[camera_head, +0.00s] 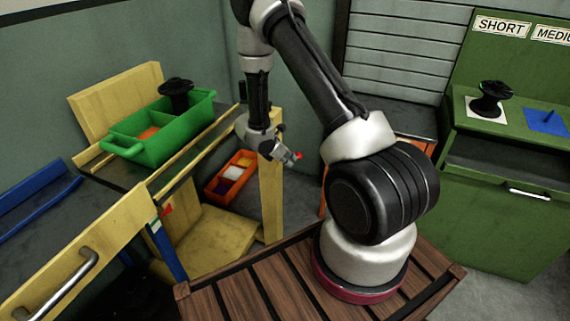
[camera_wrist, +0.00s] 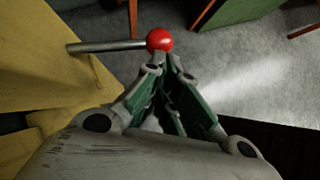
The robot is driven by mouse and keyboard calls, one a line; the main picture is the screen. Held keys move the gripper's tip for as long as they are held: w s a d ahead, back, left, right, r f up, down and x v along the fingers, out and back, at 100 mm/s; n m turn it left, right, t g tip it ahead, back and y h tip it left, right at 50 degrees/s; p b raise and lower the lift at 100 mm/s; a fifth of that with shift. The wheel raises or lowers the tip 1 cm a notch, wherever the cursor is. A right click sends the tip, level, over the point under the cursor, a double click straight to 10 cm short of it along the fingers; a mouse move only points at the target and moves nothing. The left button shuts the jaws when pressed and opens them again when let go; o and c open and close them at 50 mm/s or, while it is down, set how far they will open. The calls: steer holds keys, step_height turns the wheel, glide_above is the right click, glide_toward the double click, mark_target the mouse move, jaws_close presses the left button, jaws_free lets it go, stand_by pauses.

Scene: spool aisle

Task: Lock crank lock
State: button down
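A grey metal rod (camera_wrist: 105,46) with a red ball knob (camera_wrist: 160,39) juts from a yellow panel in the wrist view. The red knob (camera_head: 299,156) also shows in the head view, just right of my gripper (camera_head: 287,155), in front of the yellow stand. In the wrist view, the fingertips of my gripper (camera_wrist: 165,63) are drawn close together, just below the knob, and seem empty. They overlap the knob's lower edge in the picture; whether they touch it I cannot tell.
A green bin (camera_head: 160,135) with a black spool (camera_head: 176,92) stands on the yellow bench. A green cabinet (camera_head: 510,190) stands at the right with another black spool (camera_head: 490,101).

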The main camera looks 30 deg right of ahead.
mark_target(298, 155)
steer(key=d, duration=0.4)
steer(key=shift+w, duration=0.25)
steer(key=shift+w+d, duration=0.45)
steer(key=shift+d, duration=0.25)
steer(key=shift+w+d, duration=0.4)
steer(key=shift+d, duration=0.3)
